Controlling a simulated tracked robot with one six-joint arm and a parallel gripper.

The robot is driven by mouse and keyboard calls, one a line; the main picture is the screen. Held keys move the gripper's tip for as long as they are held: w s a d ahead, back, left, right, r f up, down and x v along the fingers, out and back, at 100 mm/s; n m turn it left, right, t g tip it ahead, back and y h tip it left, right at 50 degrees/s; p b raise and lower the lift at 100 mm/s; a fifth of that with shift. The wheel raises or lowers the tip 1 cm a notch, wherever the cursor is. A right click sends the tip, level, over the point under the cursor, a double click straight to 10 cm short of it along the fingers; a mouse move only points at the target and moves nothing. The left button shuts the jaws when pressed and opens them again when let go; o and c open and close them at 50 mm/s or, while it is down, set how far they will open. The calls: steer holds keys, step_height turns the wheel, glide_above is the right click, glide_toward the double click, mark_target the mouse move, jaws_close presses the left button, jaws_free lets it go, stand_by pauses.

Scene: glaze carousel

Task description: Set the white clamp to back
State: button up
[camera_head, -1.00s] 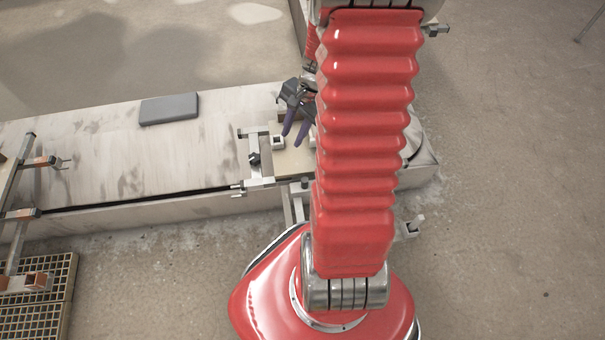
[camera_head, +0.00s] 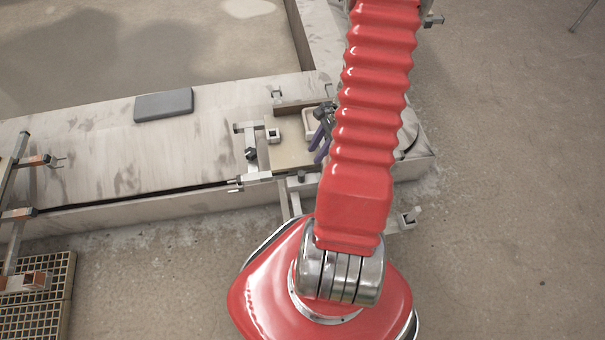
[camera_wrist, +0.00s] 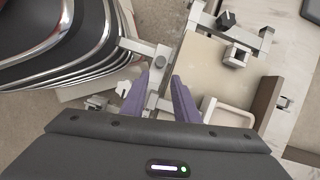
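No clamp stands out as clearly white. In the wrist view a pale metal clamp bar (camera_wrist: 160,59) lies beyond and between my fingertips, and a small white piece (camera_wrist: 123,88) shows beside the left finger. A second pale metal clamp with a dark knob (camera_wrist: 226,19) stands at the upper right on a beige board (camera_wrist: 205,66); in the head view it shows left of my gripper (camera_head: 250,153). My gripper (camera_wrist: 158,84) is open, its purple fingers apart with nothing visibly held. Whether a finger touches the bar I cannot tell. My arm hides part of the area in the head view.
A white shallow tray (camera_wrist: 228,103) lies just right of the fingers in the wrist view. A grey block (camera_head: 164,105) lies on the long pale slab (camera_head: 100,165). A metal frame (camera_head: 12,190) and a grating (camera_head: 45,315) are at the left. Floor at the right is open.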

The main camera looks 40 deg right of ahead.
mark_target(302, 175)
steer(key=shift+x, duration=6.9)
steer(key=shift+a, duration=0.1)
jaws_close()
